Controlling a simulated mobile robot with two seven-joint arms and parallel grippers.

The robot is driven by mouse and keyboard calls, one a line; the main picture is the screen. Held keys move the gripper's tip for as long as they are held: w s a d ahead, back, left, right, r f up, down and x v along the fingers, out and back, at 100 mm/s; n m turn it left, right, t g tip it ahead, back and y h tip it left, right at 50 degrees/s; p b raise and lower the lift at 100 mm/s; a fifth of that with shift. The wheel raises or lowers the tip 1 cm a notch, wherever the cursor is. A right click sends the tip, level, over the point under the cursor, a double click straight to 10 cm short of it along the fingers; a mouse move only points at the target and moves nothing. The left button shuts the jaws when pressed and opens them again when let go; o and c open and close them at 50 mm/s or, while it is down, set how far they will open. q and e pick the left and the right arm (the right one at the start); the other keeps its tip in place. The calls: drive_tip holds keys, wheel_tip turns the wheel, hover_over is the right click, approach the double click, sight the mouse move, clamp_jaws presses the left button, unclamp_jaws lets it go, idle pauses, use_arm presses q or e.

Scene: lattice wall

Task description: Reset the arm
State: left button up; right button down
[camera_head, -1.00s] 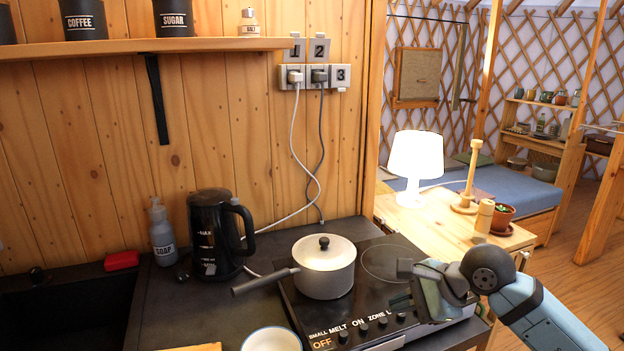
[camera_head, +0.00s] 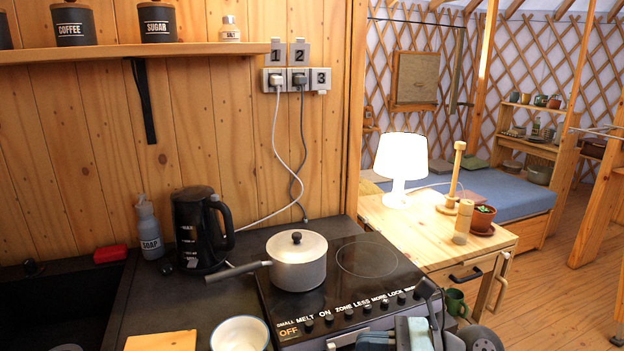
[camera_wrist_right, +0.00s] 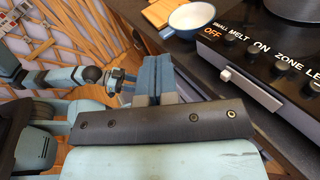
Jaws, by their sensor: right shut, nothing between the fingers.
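My right gripper (camera_head: 376,340) is at the bottom edge of the head view, in front of the stove's control panel, with its arm low at the right. In the right wrist view its blue fingers (camera_wrist_right: 153,72) are together with nothing between them. They point along the counter front toward the wooden board and bowl. Another blue arm of mine shows at the left of the right wrist view, with what looks like my left gripper (camera_wrist_right: 120,80) at its end; its fingers are too small to read. My left arm is not in the head view.
A pot (camera_head: 297,262) stands on the stove (camera_head: 368,258), its handle pointing left. A white bowl (camera_head: 240,333) and a wooden board (camera_head: 161,341) lie at the counter's front. A black kettle (camera_head: 198,232) stands behind. A green mug (camera_head: 455,302) is right of the stove.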

drive_tip(key=s+d+f+m+t+h, duration=0.1)
drive_tip(key=d+f+m+t+h, duration=0.25)
drive_tip(key=m, duration=0.75)
drive_tip(key=s+d+f+m+t+h, duration=0.15)
drive_tip(key=f+m+t, duration=0.35)
drive_tip(key=m, duration=0.6)
drive_tip(key=s+d+f+m+t+h, duration=0.1)
drive_tip(key=d+f+m+t+h, duration=0.15)
drive_tip(key=m+t, duration=0.6)
drive_tip(key=s+d+f+m+g+h, duration=0.1)
drive_tip(key=s+f+m+g+h, duration=0.3)
drive_tip(key=s+f+m, duration=0.45)
drive_tip(key=s+d+f+m+g+h, duration=0.1)
drive_tip(key=s+f+m+g+h, duration=0.1)
drive_tip(key=s+f+m+g, duration=0.6)
use_arm(q)
wheel_tip(320, 180, up, 13)
drive_tip(key=p, duration=1.5)
drive_tip(key=shift+s+a+m, duration=0.25)
drive_tip(key=shift+s+m, duration=0.05)
drive_tip(key=shift+s, duration=0.15)
use_arm(e)
wheel_tip(320, 180, up, 10)
drive_tip(key=w+d+t, duration=0.1)
drive_tip(key=w+t, duration=0.1)
drive_tip(key=shift+d+r+t, duration=0.15)
drive_tip(key=shift+t, duration=0.25)
drive_tip(key=shift+w, duration=0.1)
